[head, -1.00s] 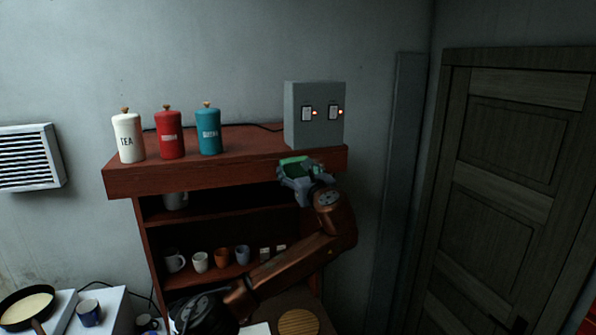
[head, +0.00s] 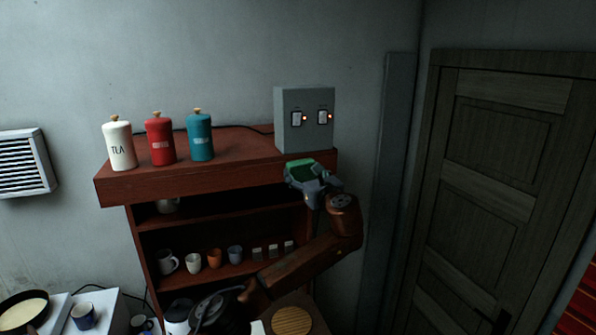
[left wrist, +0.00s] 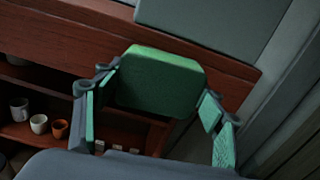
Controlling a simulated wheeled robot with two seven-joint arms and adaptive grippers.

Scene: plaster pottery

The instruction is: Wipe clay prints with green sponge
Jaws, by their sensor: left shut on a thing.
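The green sponge (head: 301,170) is in my left gripper (head: 310,180), just below the grey switch box (head: 304,125) and in front of the cabinet's top edge. The sponge also shows in the left wrist view (left wrist: 162,80), between the gripper's fingers (left wrist: 160,110), which have green inner faces. A gap shows between the sponge and the box's lower edge in the wrist view. I cannot make out clear clay prints at this size. My right gripper is out of view.
The box stands at the right end of the wooden cabinet top (head: 235,150). White (head: 119,145), red (head: 160,140) and teal (head: 200,138) canisters stand to its left. Several mugs and cups sit on a lower shelf. A door (head: 480,190) is at the right.

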